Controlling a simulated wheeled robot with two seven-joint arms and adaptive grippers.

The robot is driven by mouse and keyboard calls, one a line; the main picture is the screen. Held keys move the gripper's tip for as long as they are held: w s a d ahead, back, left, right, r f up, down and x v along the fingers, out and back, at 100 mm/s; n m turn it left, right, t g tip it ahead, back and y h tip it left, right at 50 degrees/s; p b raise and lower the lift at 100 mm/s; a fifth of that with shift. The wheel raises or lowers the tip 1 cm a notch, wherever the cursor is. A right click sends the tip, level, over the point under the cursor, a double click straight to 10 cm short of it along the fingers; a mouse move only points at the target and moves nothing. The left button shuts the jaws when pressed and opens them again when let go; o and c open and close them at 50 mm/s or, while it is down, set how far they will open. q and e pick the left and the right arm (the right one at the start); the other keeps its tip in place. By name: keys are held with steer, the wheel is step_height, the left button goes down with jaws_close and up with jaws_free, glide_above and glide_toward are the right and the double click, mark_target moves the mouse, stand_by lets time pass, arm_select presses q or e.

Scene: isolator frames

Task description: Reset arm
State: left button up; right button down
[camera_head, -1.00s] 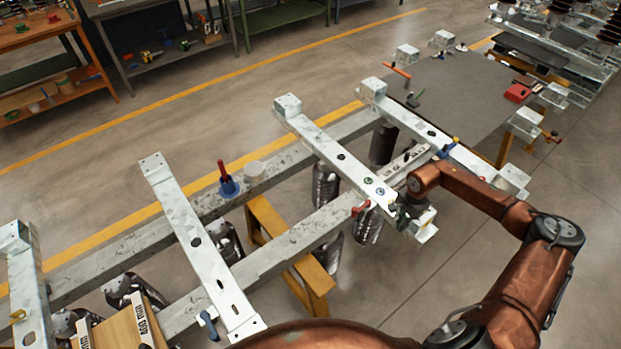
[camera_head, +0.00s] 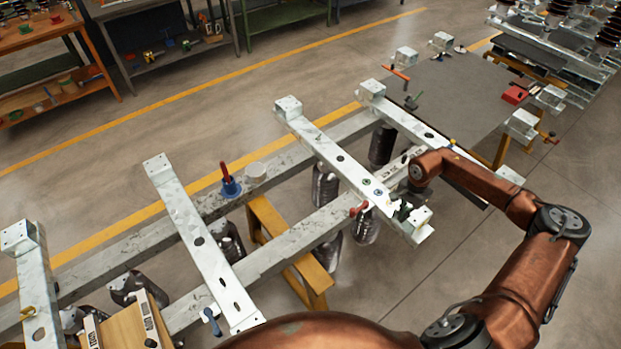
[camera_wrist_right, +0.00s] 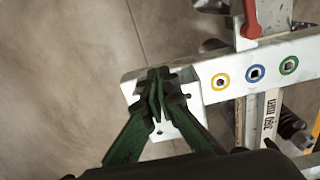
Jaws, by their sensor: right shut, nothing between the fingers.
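My right arm (camera_head: 490,190) reaches in from the right in the head view. Its gripper (camera_head: 403,211) is over the near right end of a pale metal crossbeam (camera_head: 335,160). In the right wrist view the dark green fingers (camera_wrist_right: 158,90) are together and empty. They are in front of the crossbeam's end plate (camera_wrist_right: 190,130); whether they touch it I cannot tell. Holes ringed yellow, blue and green (camera_wrist_right: 254,73) lie right of the fingers. My left gripper is not in view.
Two long rails (camera_head: 310,225) carry several crossbeams with dark insulators below. A blue tool with a red handle (camera_head: 230,182) stands on the far rail. A red-handled tool (camera_wrist_right: 250,20) is near the ringed holes. A grey table (camera_head: 465,95) stands behind; open floor (camera_head: 420,290) lies in front.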

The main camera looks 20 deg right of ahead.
steer(key=shift+r+p, duration=0.35)
steer(key=shift+r, duration=0.6)
